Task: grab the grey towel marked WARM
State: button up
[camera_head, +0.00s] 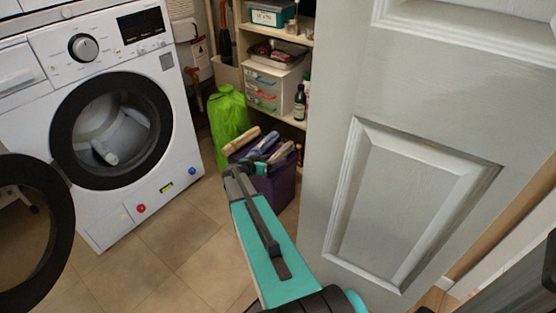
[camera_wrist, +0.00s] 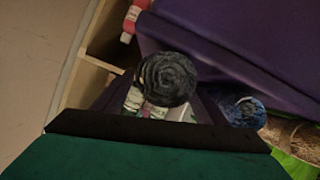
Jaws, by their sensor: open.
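Several rolled towels stick out of a purple bin (camera_head: 281,188) in the head view: a beige roll (camera_head: 240,142), a greyish roll (camera_head: 264,143) and a pinkish-brown roll (camera_head: 281,152). I cannot read the word WARM on any of them. My gripper (camera_head: 258,168) is open at the bin's near side, close to the rolls. In the wrist view, a dark grey rolled towel (camera_wrist: 168,78) shows end-on just beyond my wrist, against the purple bin wall (camera_wrist: 225,70). A blue roll (camera_wrist: 246,112) lies to its right. My fingertips are hard to make out there.
A green bag (camera_head: 228,125) stands left of the bin. Shelves (camera_head: 297,121) with drawers and bottles are behind. A white panelled door (camera_head: 420,150) closes off the right. A washing machine (camera_head: 185,120) with its round door (camera_head: 60,225) open is at left. Tiled floor (camera_head: 180,255) between is clear.

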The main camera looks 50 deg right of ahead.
aim_at(273, 158)
jog(key=shift+c, duration=0.5)
jog(key=c, duration=1.2)
jog(key=shift+r, duration=0.1)
jog(key=shift+r+p, duration=0.3)
jog(key=shift+r, duration=0.5)
jog(key=shift+a+r+p, duration=0.2)
jog(key=shift+r+p, duration=0.15)
jog(key=shift+r, duration=0.75)
jog(key=s+a, duration=0.1)
jog(key=a, duration=0.4)
jog(key=a+p, duration=0.1)
jog(key=a, duration=0.4)
jog(key=s+a+r, duration=0.1)
jog(key=a, duration=0.4)
jog(key=shift+s+a+p, duration=0.2)
jog(key=shift+s+p, duration=0.1)
